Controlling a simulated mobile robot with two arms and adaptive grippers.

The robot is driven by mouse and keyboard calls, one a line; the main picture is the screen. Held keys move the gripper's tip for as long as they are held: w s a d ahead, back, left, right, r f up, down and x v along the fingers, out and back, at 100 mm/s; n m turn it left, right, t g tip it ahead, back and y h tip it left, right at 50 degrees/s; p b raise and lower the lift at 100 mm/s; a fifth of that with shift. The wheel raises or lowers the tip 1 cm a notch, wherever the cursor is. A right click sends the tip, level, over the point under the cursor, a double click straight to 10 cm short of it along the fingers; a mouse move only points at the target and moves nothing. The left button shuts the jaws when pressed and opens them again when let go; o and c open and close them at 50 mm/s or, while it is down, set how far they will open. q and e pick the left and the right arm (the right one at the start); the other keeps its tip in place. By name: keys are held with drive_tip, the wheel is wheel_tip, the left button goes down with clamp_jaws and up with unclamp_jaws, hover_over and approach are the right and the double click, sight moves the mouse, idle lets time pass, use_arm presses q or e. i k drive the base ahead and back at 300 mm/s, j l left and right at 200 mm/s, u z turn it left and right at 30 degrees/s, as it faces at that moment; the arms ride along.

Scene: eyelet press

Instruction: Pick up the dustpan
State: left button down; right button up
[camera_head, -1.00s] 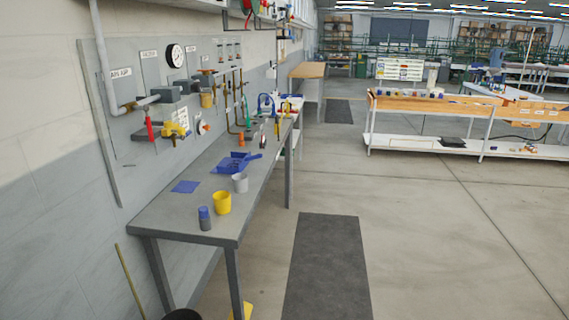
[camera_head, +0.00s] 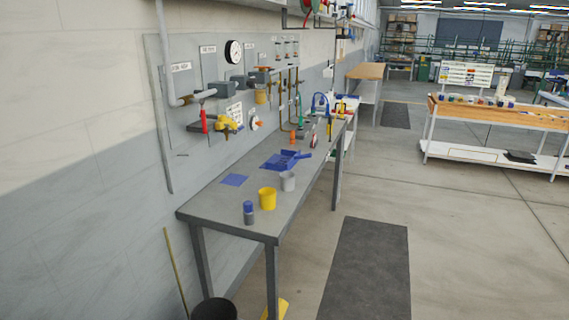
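A blue dustpan-shaped object (camera_head: 283,160) lies on the grey workbench (camera_head: 222,205), with a short handle (camera_head: 303,155) pointing right. It looks like the dustpan, though it is small in the view. A flat blue sheet (camera_head: 235,180) lies nearer on the bench. A grey cup (camera_head: 287,181) stands just in front of the blue dustpan. Neither of my grippers is in view.
A yellow cup (camera_head: 267,198) and a blue-capped bottle (camera_head: 249,212) stand near the bench's front end. A black bin (camera_head: 214,309), a yellow stick (camera_head: 176,270) and a yellow object (camera_head: 281,308) are below. A dark mat (camera_head: 368,270) lies on open floor to the right.

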sight(284, 162)
drive_tip(key=i+l+z, duration=0.25)
drive_tip(key=i+l, duration=0.15)
drive_tip(key=i, duration=0.3)
drive_tip(key=i+l+z, duration=0.3)
drive_tip(key=i, duration=0.45)
drive_tip(key=i+z, duration=0.25)
drive_tip(key=i, duration=0.5)
drive_tip(key=i+u, duration=0.45)
drive_tip(key=i+l+u, duration=0.25)
drive_tip(key=u, duration=0.2)
drive_tip(key=i+l+u, duration=0.45)
drive_tip(key=k+j, duration=0.05)
drive_tip(key=j, duration=0.05)
